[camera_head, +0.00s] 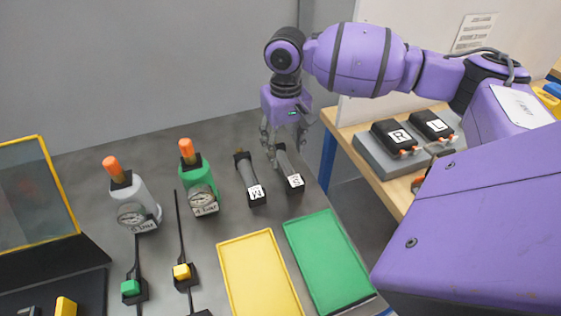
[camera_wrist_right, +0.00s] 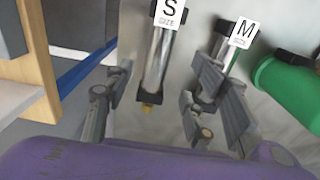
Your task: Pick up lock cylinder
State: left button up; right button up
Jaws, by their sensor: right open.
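Two grey cylinders with black end blocks and white labels lie on the grey table; which one the task calls the lock cylinder I cannot tell. The S cylinder (camera_head: 287,168) is the right one, and the M cylinder (camera_head: 249,176) lies to its left. My right gripper (camera_head: 285,146) is open at the far end of the S cylinder. In the right wrist view, the S cylinder (camera_wrist_right: 158,62) lies between the open fingers with nothing gripped, and the M cylinder (camera_wrist_right: 220,52) is partly hidden behind the right finger. My left gripper is out of view.
A yellow tray (camera_head: 258,272) and a green tray (camera_head: 327,259) lie in front of the cylinders. A white bottle (camera_head: 136,204) and a green bottle (camera_head: 199,181) with gauges stand left. A wooden side table (camera_head: 386,180) holds boxes marked R and L. A grey wall stands behind.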

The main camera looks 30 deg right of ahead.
aim_at(285, 162)
notch_tip(285, 162, down, 6)
jog(key=shift+d+f, duration=0.1)
jog(key=shift+d, duration=0.05)
grip_shut()
dwell(0.4)
jog(key=shift+r, duration=0.25)
